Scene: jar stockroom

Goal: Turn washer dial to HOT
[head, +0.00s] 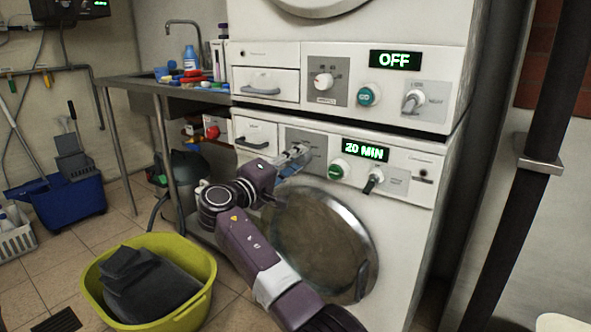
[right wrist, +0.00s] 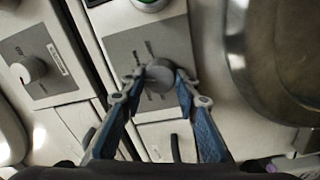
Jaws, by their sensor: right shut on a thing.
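The washer (head: 408,228) is the lower white machine, with a round glass door and a green "20 MIN" display (head: 365,151). My right gripper (head: 297,154) reaches up to the grey dial panel at the left of its controls. In the right wrist view, its blue-padded fingers are on either side of the round grey dial (right wrist: 160,77) and shut on it. The printed labels around the dial are too small and blurred to read, so its setting cannot be told. In the head view the gripper largely hides the dial. My left gripper is not in view.
Above the washer is another white machine (head: 447,60) with an "OFF" display and its own knobs. A sink bench (head: 130,82) stands at left. A yellow-green tub (head: 200,300) with dark cloth and a blue mop bucket (head: 70,205) are on the floor. A dark vertical pipe (head: 525,190) stands at right.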

